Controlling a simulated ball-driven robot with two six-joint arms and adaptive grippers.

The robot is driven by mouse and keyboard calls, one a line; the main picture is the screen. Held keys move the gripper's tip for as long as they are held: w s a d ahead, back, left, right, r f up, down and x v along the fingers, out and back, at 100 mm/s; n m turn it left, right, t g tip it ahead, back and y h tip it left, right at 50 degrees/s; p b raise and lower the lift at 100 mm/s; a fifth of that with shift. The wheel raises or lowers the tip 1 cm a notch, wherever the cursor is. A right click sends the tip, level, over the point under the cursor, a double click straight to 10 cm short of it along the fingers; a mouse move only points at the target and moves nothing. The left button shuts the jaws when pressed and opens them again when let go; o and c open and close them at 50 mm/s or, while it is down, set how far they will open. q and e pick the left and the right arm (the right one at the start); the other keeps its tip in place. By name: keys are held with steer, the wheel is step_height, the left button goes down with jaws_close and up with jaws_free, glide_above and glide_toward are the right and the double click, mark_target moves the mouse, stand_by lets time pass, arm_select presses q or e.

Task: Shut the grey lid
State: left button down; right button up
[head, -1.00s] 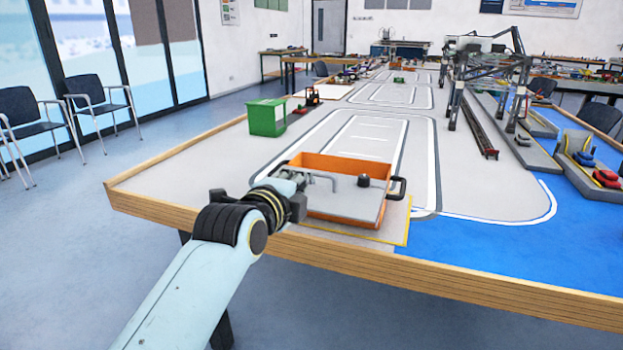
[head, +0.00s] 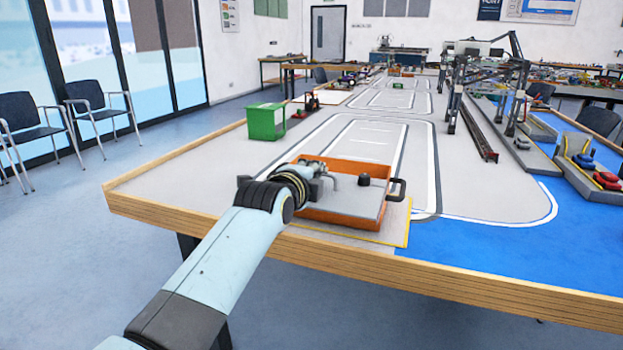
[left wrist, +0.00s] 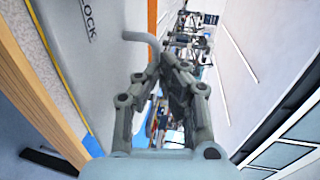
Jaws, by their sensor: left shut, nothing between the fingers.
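The grey lid (head: 350,205) lies over the front part of an orange box (head: 345,220) near the table's front edge. A strip of the box's inside shows orange behind it. A black knob (head: 364,180) stands on the lid, and a grey bent bar (head: 336,180) is beside my left gripper (head: 322,170). My left gripper is shut and empty above the left side of the box; its arm hides the box's left end. In the left wrist view, the fingers (left wrist: 161,70) are next to the bent bar (left wrist: 138,37) and a grey surface lettered "LOCK" (left wrist: 85,45). My right gripper is not in view.
The box has a black handle (head: 399,189) at its right and stands on a yellow-edged mat (head: 385,238). A green box (head: 266,121) stands behind to the left. A gantry crane (head: 485,85) stands at the back right.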

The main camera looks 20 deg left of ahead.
arm_select(q)
steer(key=w+b, duration=0.2)
steer(key=w, duration=0.3)
steer(key=w+b, duration=0.3)
steer(key=w, duration=0.3)
steer(key=shift+w+d+f, duration=0.15)
steer(key=shift+w+f, duration=0.05)
steer(key=shift+w+r, duration=0.1)
steer(key=shift+r, duration=0.15)
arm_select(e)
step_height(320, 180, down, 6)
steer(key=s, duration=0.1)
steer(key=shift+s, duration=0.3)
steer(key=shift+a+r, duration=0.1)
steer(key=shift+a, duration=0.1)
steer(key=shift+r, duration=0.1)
